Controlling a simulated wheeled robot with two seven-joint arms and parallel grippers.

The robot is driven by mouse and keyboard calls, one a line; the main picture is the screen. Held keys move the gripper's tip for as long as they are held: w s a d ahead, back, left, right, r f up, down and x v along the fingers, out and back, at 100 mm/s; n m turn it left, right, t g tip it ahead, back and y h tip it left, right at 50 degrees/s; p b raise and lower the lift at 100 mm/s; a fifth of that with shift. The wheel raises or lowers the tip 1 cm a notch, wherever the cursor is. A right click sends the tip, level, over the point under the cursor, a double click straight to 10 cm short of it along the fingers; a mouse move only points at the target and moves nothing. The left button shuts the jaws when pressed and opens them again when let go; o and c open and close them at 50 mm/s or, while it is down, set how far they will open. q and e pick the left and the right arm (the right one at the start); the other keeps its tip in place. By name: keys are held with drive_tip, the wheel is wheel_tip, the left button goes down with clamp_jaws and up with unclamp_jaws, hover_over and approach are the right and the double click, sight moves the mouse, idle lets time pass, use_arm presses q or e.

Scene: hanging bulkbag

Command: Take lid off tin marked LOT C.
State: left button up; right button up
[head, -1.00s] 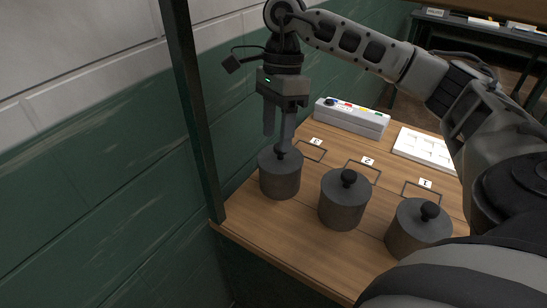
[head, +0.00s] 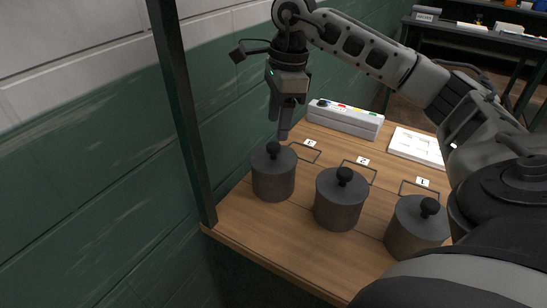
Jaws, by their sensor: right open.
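Three dark grey tins stand upright in a row on the wooden table: a left tin (head: 273,182), a middle tin (head: 338,208) and a right tin (head: 412,238). Each has a lid with a black knob: left knob (head: 273,149), middle knob (head: 344,175), right knob (head: 429,206). No LOT C marking can be read on any tin. My right gripper (head: 279,129) points down, open and empty, just above and behind the left tin's knob, seemingly apart from it. Its fingers partly overlap in this view. My left gripper is not in view.
Outlined rectangles with small number cards (head: 363,161) lie behind the tins. A grey box with coloured buttons (head: 345,119) and a white tray (head: 417,147) stand further back. A dark post (head: 183,120) and green wall flank the left edge.

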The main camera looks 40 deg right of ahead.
sight(273, 145)
drive_tip(key=f, duration=0.3)
drive_tip(key=a+f, duration=0.1)
drive_tip(key=f, duration=0.1)
drive_tip(key=shift+w+p, duration=0.1)
drive_tip(key=shift+p, duration=0.2)
drive_tip(key=c, duration=1.1)
drive_tip(key=shift+o, duration=0.2)
drive_tip(key=shift+r, duration=0.1)
drive_tip(key=shift+r, duration=0.55)
drive_tip(key=w+d+r, duration=0.1)
drive_tip(key=d+r, duration=1)
drive_tip(key=d, duration=0.3)
drive_tip(key=shift+r+p, duration=0.35)
